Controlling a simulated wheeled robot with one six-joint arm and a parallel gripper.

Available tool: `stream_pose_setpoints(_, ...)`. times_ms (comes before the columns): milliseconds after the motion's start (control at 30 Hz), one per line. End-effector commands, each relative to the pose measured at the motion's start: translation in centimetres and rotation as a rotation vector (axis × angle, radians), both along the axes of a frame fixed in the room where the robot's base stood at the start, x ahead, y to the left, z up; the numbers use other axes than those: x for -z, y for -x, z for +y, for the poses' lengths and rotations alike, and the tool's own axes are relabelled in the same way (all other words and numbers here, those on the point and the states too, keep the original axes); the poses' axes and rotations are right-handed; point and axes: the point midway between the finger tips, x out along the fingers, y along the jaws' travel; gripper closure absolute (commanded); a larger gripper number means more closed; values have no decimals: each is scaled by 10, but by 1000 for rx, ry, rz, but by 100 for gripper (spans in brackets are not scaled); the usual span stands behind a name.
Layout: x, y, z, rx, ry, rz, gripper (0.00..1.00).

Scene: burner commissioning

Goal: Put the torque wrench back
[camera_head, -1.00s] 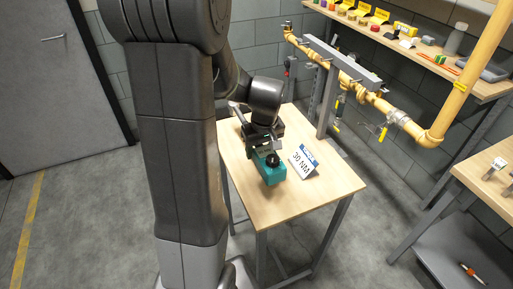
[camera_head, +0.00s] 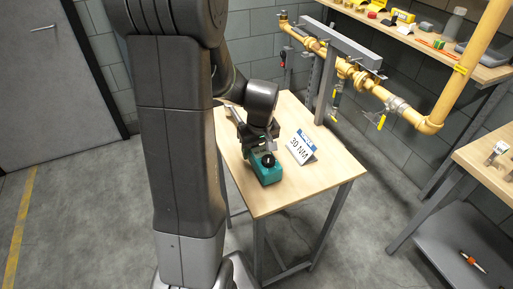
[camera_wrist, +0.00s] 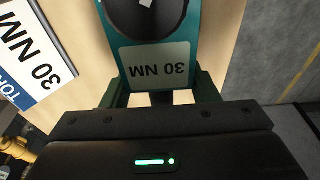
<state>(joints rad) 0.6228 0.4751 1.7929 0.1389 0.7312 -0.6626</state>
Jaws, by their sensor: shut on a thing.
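The torque wrench (camera_head: 268,174) shows as a teal block with a black round knob and a 30 NM label. In the head view it is at or just above the wooden table (camera_head: 290,203), left of the sign; contact cannot be told. My gripper (camera_head: 260,153) reaches down to its far end. In the wrist view the teal wrench body (camera_wrist: 158,40) lies between the dark green fingers of my gripper (camera_wrist: 160,92), one on each side, shut on it. A white 30 NM sign (camera_head: 302,147) stands beside it; the sign also shows in the wrist view (camera_wrist: 35,60).
A yellow gas pipe (camera_head: 350,75) with valves runs behind the table. A shelf (camera_head: 425,45) with small parts is at the back right. Another bench (camera_head: 490,160) stands at the right. The table's front and right parts are clear.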

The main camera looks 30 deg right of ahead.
Motion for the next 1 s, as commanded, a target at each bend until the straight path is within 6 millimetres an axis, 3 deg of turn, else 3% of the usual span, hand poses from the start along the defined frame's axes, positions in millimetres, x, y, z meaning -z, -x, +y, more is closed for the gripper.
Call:
stream_pose_setpoints(967,14,0,0,0,1,-1,96)
stream_pose_setpoints(1000,13,0,0,0,1,-2,40)
